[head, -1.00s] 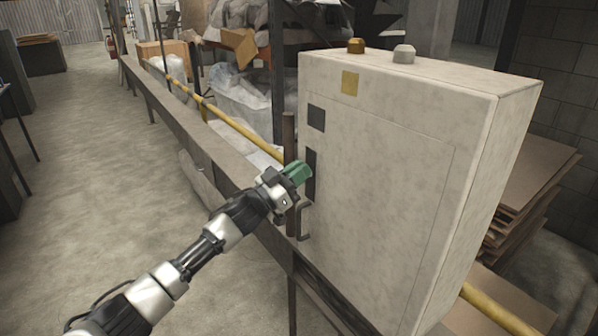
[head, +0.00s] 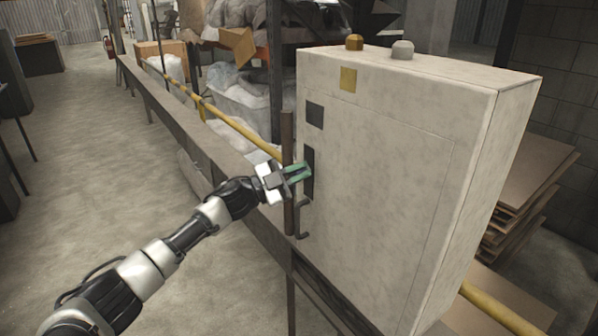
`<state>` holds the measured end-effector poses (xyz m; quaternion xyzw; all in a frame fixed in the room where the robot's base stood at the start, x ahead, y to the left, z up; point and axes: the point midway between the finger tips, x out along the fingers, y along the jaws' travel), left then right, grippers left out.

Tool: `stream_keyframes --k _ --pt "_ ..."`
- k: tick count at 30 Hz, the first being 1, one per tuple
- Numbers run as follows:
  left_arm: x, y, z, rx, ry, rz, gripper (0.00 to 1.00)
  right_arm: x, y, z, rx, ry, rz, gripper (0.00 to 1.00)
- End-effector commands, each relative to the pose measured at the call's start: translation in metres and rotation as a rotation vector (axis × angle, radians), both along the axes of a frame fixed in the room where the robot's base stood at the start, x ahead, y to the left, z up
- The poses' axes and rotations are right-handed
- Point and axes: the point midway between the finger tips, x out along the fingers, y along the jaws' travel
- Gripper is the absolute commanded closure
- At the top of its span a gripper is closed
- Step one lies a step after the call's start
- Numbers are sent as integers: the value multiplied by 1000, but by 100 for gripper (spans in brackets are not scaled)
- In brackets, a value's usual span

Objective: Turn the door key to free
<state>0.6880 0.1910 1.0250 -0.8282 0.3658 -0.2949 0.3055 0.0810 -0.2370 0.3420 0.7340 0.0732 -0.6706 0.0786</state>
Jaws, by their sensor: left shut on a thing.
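A pale grey cabinet (head: 385,170) stands at the right of centre in the head view, its door facing me. A dark upright lock plate (head: 309,172) is on the door's left side, with a bent handle (head: 303,222) below it. My left gripper (head: 298,172) is at this plate, its green fingertips pointing at it. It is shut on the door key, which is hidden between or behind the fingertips. I cannot tell the key's angle. My right gripper is not in view.
A brown rail (head: 200,150) and a yellow pipe (head: 228,122) run behind and beside the cabinet. Amber (head: 354,42) and grey (head: 402,50) knobs sit on its top. Brown boards (head: 530,190) are stacked at right. The floor at left is clear.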

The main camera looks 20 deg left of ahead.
Motion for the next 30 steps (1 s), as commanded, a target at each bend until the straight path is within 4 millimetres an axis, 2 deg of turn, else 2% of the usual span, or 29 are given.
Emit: stream_keyframes --k 18,30 --pt "-2 -3 -6 440 -341 -2 100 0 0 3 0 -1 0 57" --pt "-2 -3 -9 591 -460 -1 100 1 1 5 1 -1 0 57"
